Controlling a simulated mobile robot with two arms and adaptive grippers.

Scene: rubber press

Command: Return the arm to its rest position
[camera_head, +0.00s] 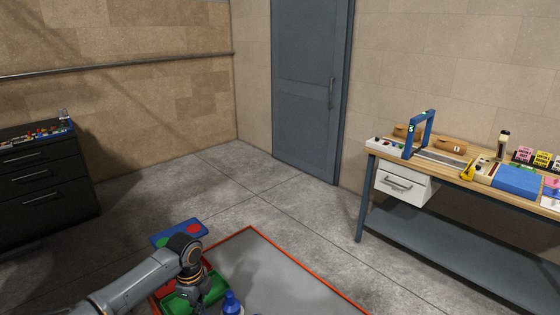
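One arm, my left, comes in from the bottom left, with its wrist bent downward. My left gripper (203,290) is small and dark and points down over a green container (182,301) at the bottom of the view. I cannot tell whether its fingers are open or shut, or whether they touch anything. My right arm and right gripper are not in view.
A blue item (233,303) stands right of the green container. A grey surface with a red-orange edge (310,271) lies beside it. A blue panel (178,233) sits behind my wrist. A workbench (455,180) stands right, a black drawer cabinet (45,180) left.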

